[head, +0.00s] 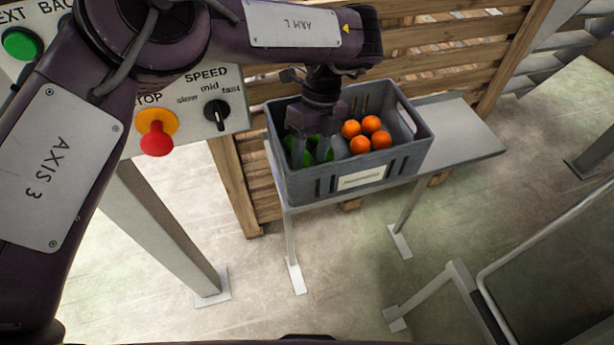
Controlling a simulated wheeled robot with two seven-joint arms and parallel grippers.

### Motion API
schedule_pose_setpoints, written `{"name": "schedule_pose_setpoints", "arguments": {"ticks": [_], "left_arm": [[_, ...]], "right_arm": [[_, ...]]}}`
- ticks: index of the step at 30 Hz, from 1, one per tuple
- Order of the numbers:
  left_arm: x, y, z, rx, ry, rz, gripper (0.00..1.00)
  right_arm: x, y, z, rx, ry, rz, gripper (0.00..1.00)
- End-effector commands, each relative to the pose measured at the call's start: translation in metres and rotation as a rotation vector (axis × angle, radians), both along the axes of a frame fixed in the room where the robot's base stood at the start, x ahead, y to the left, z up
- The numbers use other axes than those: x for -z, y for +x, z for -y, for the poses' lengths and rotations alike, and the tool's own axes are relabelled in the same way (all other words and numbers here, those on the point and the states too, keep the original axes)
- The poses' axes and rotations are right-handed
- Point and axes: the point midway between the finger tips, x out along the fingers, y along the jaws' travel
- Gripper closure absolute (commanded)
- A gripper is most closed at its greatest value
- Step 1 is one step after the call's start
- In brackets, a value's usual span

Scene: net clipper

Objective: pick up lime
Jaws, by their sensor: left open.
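Green limes (289,143) lie in the left part of a grey crate (412,160). They are partly hidden behind my left gripper. My left gripper (314,153) points down into the crate from above, with its fingers open and spread among the limes. I cannot tell whether a lime sits between the fingers or whether they touch one. My right gripper is not in view.
Several oranges (382,139) lie in the crate, right of my left gripper. The crate stands on a narrow grey metal bench (470,140) before a wooden slatted wall (440,40). A control panel (232,110) with a red stop button (157,139) is at left.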

Motion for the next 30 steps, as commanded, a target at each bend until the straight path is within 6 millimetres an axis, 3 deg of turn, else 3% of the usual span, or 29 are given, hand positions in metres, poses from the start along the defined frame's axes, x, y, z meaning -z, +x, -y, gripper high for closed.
{"name": "schedule_pose_setpoints", "arguments": {"ticks": [9,17,24,30], "left_arm": [[0.039,-0.014,-0.004,0.0,0.0,-0.002,0.52],[0.043,-0.014,-0.004,-0.001,0.0,-0.001,0.52],[0.042,-0.014,-0.004,-0.001,0.0,-0.001,0.8],[0.042,-0.014,-0.004,-0.001,0.0,0.0,0.8]], "right_arm": [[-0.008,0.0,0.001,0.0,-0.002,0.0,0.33],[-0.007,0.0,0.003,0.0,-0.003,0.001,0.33],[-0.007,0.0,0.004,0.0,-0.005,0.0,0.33],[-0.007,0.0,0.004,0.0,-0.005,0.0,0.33]]}}
